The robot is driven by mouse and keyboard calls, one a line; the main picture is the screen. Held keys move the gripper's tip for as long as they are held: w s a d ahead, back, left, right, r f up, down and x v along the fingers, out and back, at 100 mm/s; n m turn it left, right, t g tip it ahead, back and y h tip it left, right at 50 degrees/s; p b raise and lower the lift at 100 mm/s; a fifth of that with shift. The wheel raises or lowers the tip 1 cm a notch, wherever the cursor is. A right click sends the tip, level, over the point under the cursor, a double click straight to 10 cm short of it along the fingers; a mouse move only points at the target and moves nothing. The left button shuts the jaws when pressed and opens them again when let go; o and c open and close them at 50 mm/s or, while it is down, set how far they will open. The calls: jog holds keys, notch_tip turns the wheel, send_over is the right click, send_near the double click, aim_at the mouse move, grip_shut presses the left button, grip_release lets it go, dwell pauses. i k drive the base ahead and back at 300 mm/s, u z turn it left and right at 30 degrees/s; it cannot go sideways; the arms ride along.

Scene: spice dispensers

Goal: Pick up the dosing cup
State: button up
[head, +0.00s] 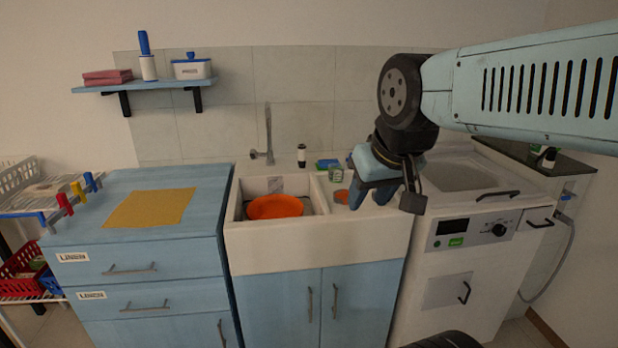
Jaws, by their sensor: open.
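My gripper (372,197) hangs at the right end of the sink counter, with its blue fingers apart and pointing down. I see nothing held between them. A small orange-red item (341,196) lies on the counter just left of the fingers. A small clear or pale green cup-like item (336,174) stands behind it. I cannot tell which of these, if either, is the dosing cup. My gripper and wrist hide part of the counter behind them.
The sink (240,222) holds an orange basin (275,207). A dark bottle (301,155) and a green-and-blue sponge-like item (328,164) stand at the back. A white washing machine (470,262) is at right. A blue drawer cabinet (200,262) with a yellow cloth (150,208) is at left.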

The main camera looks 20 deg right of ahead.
aim_at(335, 170)
jog(key=u, duration=0.2)
jog(key=i, duration=0.2)
jog(key=u, duration=2.8)
jog(key=k, duration=1.5)
jog(key=z, duration=1.35)
jog(key=i, duration=0.25)
jog(key=z, duration=0.25)
